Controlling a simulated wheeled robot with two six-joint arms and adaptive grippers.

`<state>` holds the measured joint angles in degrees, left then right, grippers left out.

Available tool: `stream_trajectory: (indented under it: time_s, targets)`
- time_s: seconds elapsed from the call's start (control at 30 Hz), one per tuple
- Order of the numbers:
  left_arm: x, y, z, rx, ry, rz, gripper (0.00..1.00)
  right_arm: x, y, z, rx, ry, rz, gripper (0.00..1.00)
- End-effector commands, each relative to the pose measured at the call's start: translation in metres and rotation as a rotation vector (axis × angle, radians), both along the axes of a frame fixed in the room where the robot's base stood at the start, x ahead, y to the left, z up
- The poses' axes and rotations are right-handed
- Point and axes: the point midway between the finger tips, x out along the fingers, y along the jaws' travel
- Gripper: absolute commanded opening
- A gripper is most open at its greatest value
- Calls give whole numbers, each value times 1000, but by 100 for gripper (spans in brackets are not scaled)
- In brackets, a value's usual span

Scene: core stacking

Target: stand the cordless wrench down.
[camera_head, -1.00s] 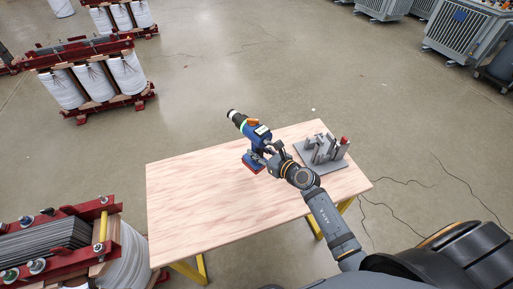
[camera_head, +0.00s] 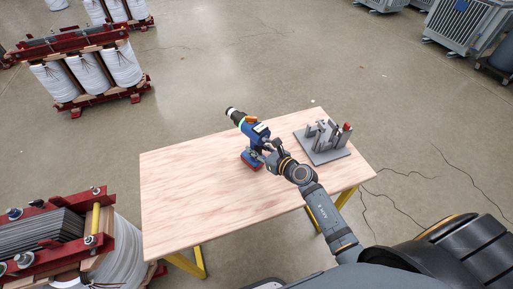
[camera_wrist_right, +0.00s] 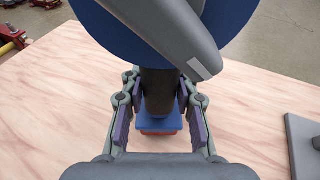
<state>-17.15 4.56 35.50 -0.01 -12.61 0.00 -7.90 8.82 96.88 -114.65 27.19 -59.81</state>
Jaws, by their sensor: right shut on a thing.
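The cordless wrench (camera_head: 257,132) is blue and black with a green ring and a dark nose pointing up and left in the head view. Its blue battery base with a red bottom edge is low, at or just above the table (camera_head: 190,200); I cannot tell if it touches. My right gripper (camera_head: 270,155) is shut on the wrench's handle. In the right wrist view the dark handle (camera_wrist_right: 159,95) stands between the two fingers of the right gripper (camera_wrist_right: 160,120), with the blue and red base below. The left gripper is not in view.
A grey fixture plate (camera_head: 325,155) with upright metal pieces and a red part stands on the table's right side. The left and front of the table are clear. A red-framed transformer core (camera_head: 60,240) stands on the floor at lower left.

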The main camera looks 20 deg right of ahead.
Motion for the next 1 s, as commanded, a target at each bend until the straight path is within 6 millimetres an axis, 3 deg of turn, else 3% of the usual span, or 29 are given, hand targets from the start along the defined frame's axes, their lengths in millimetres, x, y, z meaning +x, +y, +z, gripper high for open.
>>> stream_trajectory:
  time_s: [1.0]
  targets:
    - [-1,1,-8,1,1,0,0,1,0,-8,2,-6,-1,0]
